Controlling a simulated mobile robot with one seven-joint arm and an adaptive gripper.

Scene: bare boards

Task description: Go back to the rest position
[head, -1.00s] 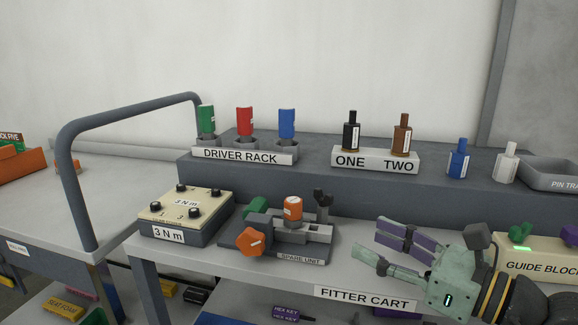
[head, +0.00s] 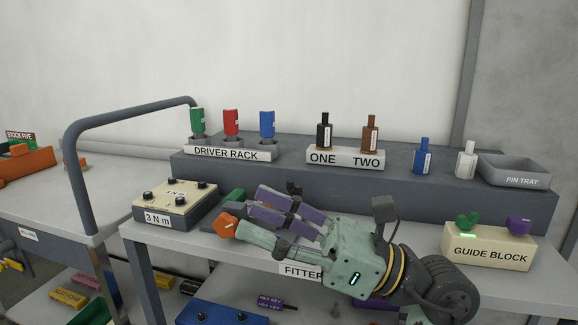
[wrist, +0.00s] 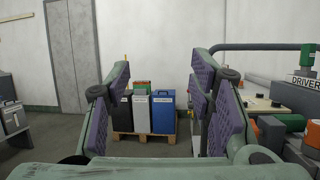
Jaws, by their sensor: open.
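My gripper (head: 262,222) is open and empty, pointing left above the front of the fitter cart (head: 157,236) in the head view. In that view it covers most of the spare unit, of which an orange knob (head: 226,225) and a green part (head: 235,195) still show. In the wrist view the two purple-padded fingers (wrist: 160,110) stand wide apart with nothing between them. Whether the fingers touch the spare unit cannot be told from the head view, but the wrist view shows it off to the right.
The driver rack (head: 232,154) holds green, red and blue drivers. A 3 N m box (head: 175,207) stands left, a guide block (head: 490,248) right and a pin tray (head: 518,175) behind. A grey rail (head: 72,180) rises at the cart's left. Bins (wrist: 163,112) stand on a distant pallet.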

